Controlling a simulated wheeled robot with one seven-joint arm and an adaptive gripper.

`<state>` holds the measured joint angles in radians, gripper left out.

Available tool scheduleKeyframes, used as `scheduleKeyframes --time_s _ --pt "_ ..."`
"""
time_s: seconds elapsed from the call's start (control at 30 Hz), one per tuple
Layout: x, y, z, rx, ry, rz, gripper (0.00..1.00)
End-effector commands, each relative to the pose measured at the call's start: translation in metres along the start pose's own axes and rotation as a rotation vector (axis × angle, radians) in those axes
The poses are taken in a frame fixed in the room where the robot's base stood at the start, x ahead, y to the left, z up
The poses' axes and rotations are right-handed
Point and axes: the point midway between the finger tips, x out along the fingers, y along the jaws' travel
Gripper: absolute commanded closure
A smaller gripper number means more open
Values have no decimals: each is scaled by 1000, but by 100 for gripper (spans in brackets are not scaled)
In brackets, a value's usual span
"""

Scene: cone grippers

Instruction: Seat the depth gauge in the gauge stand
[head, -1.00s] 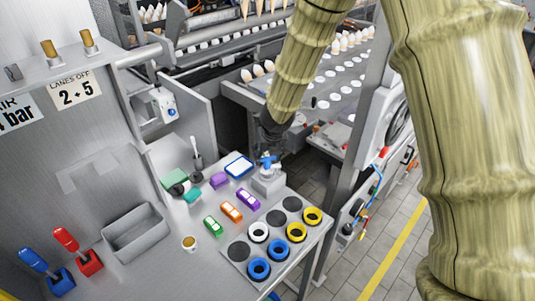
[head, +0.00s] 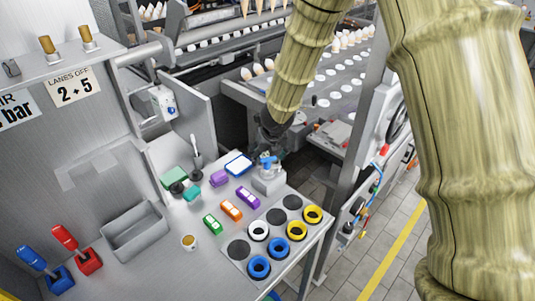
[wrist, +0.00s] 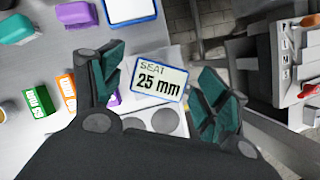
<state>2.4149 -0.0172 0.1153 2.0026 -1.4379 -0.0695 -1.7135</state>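A grey block-like piece with a blue top (head: 268,179) stands on the table near its right edge in the head view. I cannot tell for sure which of its parts are the depth gauge and which the gauge stand. My gripper (head: 272,143) is just above it, pointing down. In the wrist view my gripper (wrist: 163,95) is open, its teal-padded fingers wide apart. A blue-framed plate reading "SEAT 25 mm" (wrist: 160,79) shows between the fingers, with no finger visibly touching it. What lies under the plate is hidden.
Green (head: 212,224), orange (head: 231,210) and purple (head: 248,197) blocks lie to the left. A board (head: 276,252) with blue, yellow and white rings is in front. A blue-framed card (head: 238,164) lies behind. A frame post (head: 350,160) stands close on the right.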

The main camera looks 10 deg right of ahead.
Motion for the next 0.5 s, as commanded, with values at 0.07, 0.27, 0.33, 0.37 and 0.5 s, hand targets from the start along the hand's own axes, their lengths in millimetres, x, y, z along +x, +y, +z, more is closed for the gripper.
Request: scheduleKeyframes --time_s 0.07,0.27,0.33,0.37,0.5 --pt "0 0 0 0 0 0 26" --pt "-3 0 0 2 -1 1 26" --pt "-6 0 1 4 -2 2 26" --pt "-8 -1 1 4 -2 1 26" --pt "-19 0 1 4 -2 2 26"
